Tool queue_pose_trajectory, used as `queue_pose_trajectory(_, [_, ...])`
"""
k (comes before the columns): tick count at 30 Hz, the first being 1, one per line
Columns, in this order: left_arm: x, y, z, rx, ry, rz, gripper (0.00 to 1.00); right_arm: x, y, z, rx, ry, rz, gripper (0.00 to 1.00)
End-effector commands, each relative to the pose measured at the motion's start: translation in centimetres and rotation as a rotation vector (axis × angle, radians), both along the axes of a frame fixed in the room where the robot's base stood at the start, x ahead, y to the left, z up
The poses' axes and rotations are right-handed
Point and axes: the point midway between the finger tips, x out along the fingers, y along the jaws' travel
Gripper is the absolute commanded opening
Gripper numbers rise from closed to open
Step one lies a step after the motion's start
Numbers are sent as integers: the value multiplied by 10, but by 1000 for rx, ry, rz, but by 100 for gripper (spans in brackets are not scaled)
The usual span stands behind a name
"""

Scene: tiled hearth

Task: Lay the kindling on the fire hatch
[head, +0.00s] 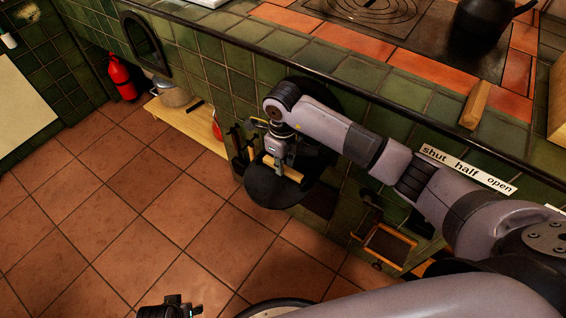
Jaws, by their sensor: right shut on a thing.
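The kindling (290,174) is a pale wooden stick. My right gripper (268,162) is shut on it and reaches down from the arm that comes in from the right. The fire hatch (268,190) is a dark round plate standing out from the green tiled front, low down. The stick is over the hatch plate in the picture; I cannot tell whether they touch. The arm and gripper hide part of the hatch and the dark area behind it. My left gripper (170,307) is at the bottom edge, far from the hatch, too cut off to judge its jaws.
A wooden block (475,104) and a black kettle (482,25) stand on the tiled top. A sign (467,169) reads shut, half, open. A low wooden bench (186,122) with a pot (175,95) and a red extinguisher (122,77) are at the left. The tiled floor (130,200) is clear.

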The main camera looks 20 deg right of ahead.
Motion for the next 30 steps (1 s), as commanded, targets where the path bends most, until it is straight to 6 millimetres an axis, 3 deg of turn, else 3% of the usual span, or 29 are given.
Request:
queue_pose_trajectory(5, [2, -1, 5, -1, -5, 0, 49, 0, 0, -3, 0, 0, 0, 0])
queue_pose_trajectory(6, [2, -1, 7, -1, -5, 0, 49, 0, 0, -2, 0, 0, 0, 18])
queue_pose_trajectory(14, [1, 0, 6, 0, -2, 0, 49, 0, 0, -2, 0, 0, 0, 35])
queue_pose_trajectory(26, [2, 0, 7, -2, -8, 1, 49, 0, 0, 1, 0, 0, 0, 36])
queue_pose_trajectory(30, [-2, 1, -9, 2, 5, -1, 49, 2, 0, 22, 0, -6, 2, 36])
